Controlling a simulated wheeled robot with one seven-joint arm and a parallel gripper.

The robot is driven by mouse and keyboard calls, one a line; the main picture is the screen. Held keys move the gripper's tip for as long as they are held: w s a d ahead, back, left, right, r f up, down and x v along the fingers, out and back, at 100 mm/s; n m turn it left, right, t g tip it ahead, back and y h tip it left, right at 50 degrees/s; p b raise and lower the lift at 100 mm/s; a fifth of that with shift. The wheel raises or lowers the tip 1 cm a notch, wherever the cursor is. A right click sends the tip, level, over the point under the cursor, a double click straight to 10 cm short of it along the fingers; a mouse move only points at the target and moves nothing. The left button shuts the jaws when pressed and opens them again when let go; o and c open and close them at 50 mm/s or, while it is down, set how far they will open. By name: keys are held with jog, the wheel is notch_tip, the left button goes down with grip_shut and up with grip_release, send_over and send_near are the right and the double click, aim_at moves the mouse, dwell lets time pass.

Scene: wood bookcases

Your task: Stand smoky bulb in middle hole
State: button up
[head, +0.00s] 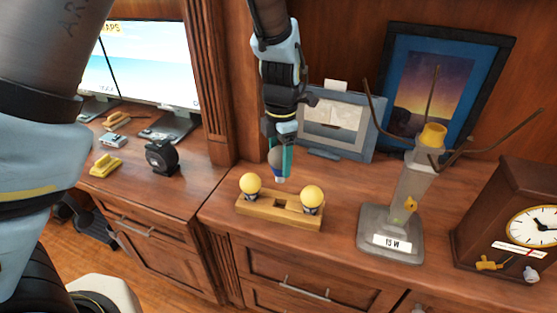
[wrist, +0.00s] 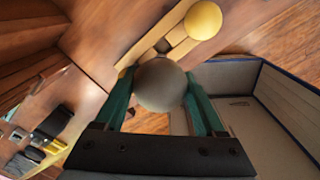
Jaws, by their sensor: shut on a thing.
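A wooden holder (head: 265,211) stands on the cabinet top, with a yellow bulb (head: 250,183) in its left hole and another yellow bulb (head: 312,198) in its right hole. The middle hole (head: 281,204) between them is empty. My gripper (head: 281,165) is shut on the smoky bulb (head: 275,157), above and slightly behind the holder. In the wrist view the grey bulb (wrist: 160,85) sits between the green fingers, with the holder (wrist: 181,33) beyond it. The bulb partly covers the holder there, and one yellow bulb (wrist: 203,20) shows.
A grey lamp stand (head: 390,230) with thin branches is right of the holder, and a clock (head: 520,225) stands farther right. Picture frames (head: 338,122) stand behind. A black tape dispenser (head: 162,157) is on the left desk. The cabinet top left of the holder is clear.

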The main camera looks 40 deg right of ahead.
aim_at(280, 183)
jog(key=shift+r+p, duration=0.1)
jog(key=shift+p, duration=0.3)
jog(key=shift+f+b, duration=2.15)
jog(key=shift+f, duration=1.95)
jog(key=shift+f+b, duration=0.45)
jog(key=shift+f, duration=1)
jog(key=o, duration=0.9)
jog(key=shift+r+p, duration=5.5)
jog(key=shift+r, duration=0.55)
